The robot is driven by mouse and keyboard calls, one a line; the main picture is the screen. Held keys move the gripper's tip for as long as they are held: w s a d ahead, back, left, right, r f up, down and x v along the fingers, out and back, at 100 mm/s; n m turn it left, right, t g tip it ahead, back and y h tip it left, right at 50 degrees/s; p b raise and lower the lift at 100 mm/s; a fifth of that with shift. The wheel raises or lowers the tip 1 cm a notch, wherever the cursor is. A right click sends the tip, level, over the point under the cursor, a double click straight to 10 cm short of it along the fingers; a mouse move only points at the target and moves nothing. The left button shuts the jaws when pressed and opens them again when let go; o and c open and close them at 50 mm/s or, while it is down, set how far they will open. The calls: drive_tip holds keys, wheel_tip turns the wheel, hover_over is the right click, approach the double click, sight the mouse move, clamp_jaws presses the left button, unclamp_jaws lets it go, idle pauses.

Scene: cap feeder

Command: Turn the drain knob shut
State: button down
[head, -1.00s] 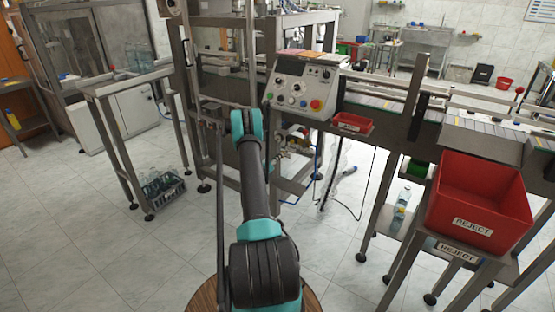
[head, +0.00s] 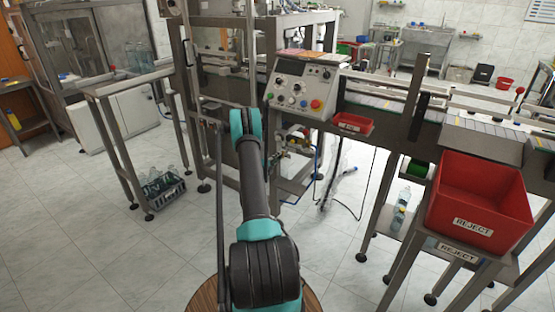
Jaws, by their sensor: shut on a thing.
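My arm reaches forward from the bottom of the head view, and its teal elbow stands in front of the machine frame. My gripper (head: 277,157) shows only as a small dark shape just right of the arm, low by the machine's piping. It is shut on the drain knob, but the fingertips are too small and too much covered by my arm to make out. The knob itself and its angle cannot be told apart from the fittings there. Pipe fittings (head: 301,140) with small coloured parts show just right of the gripper.
A control panel (head: 301,87) with knobs and a red button sits above the piping. A small red tray (head: 352,123) and a large red reject bin (head: 480,205) stand to the right. A crate of bottles (head: 162,187) is on the floor at left. A steel post stands close left of my arm.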

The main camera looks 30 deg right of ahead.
drive_tip(key=shift+a+f+n, duration=0.1)
drive_tip(key=shift+n, duration=0.5)
drive_tip(key=c, duration=1.3)
unclamp_jaws()
drive_tip(key=shift+c, duration=0.2)
